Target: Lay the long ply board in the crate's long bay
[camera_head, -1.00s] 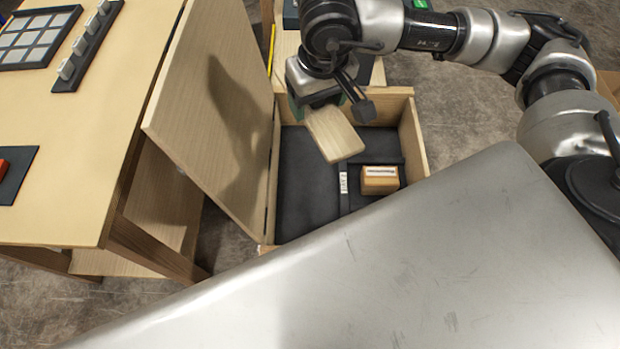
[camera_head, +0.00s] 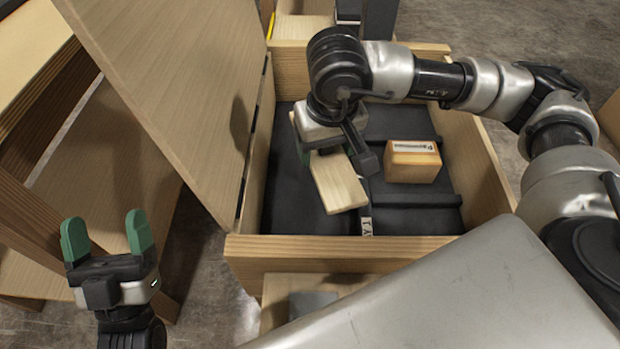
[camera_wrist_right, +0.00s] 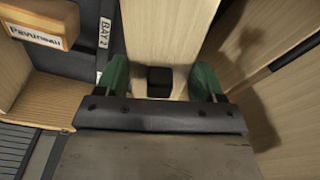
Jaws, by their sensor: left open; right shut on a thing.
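The ply board (camera_head: 339,183) is pale and flat. My right gripper (camera_head: 322,148) is shut on its far end and holds it tilted over the crate (camera_head: 340,248). In the right wrist view the board (camera_wrist_right: 165,35) runs out between the green fingers. The crate is open and has a dark lining. Its long bay (camera_head: 283,205) lies on the left, and the board hangs over it near the divider; whether it touches the floor I cannot tell. My left gripper (camera_head: 107,236) is open and empty, outside the crate at lower left.
A small labelled wooden box (camera_head: 414,163) sits in the crate's right part; it also shows in the right wrist view (camera_wrist_right: 40,22). The raised lid (camera_head: 175,90) leans up along the crate's left side. A wooden table (camera_head: 25,130) stands at far left.

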